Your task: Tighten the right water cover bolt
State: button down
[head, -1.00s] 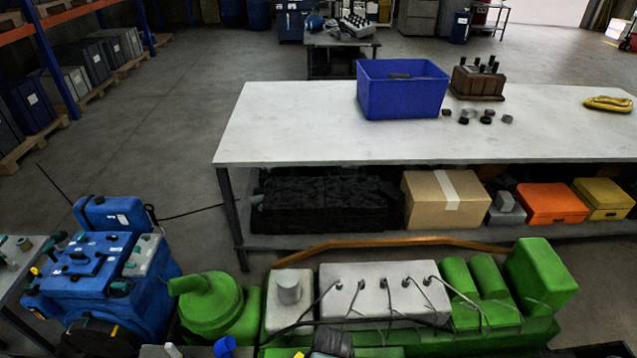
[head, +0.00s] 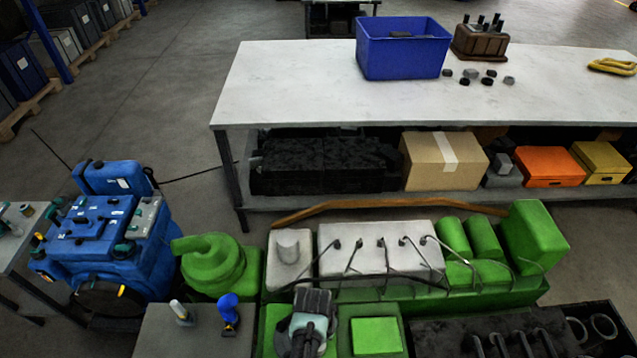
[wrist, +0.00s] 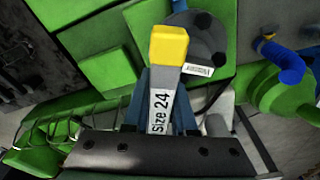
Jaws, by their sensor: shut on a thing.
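My gripper (wrist: 166,82) is shut on a tool with a yellow end and a grey body labelled "Size 24" (wrist: 163,112). In the wrist view the yellow end lies in front of a dark round part (wrist: 205,40) with bolt-like spots and a white label. This may be the water cover, but I cannot tell for sure. The tool hides part of it, and I cannot tell whether they touch. In the head view my gripper (head: 307,328) is over the near side of the green engine (head: 370,290); its fingers are hard to make out there.
A grey table (head: 160,340) at the front left holds a blue-handled tool (head: 229,312) and a pale tool (head: 180,312). A blue machine (head: 110,245) stands left. A white workbench (head: 290,90) with a blue bin (head: 402,55) stands behind the engine. A dark tray (head: 430,340) is front right.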

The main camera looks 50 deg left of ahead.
jog(key=m, duration=0.3)
jog(key=shift+m, duration=0.4)
jog(key=m+b, duration=0.1)
jog(key=m, duration=0.2)
jog(key=shift+m+h, duration=0.4)
jog(key=m, duration=0.3)
jog(key=shift+f+m+h+b, duration=0.1)
jog(key=shift+m+h+b, duration=0.2)
jog(key=shift+m+b, duration=0.1)
jog(key=m+b, duration=0.1)
jog(key=m, duration=0.3)
jog(key=shift+w+m, duration=0.1)
jog(key=shift+m, duration=0.2)
jog(key=shift+d+m, duration=0.1)
jog(key=shift+m, duration=0.2)
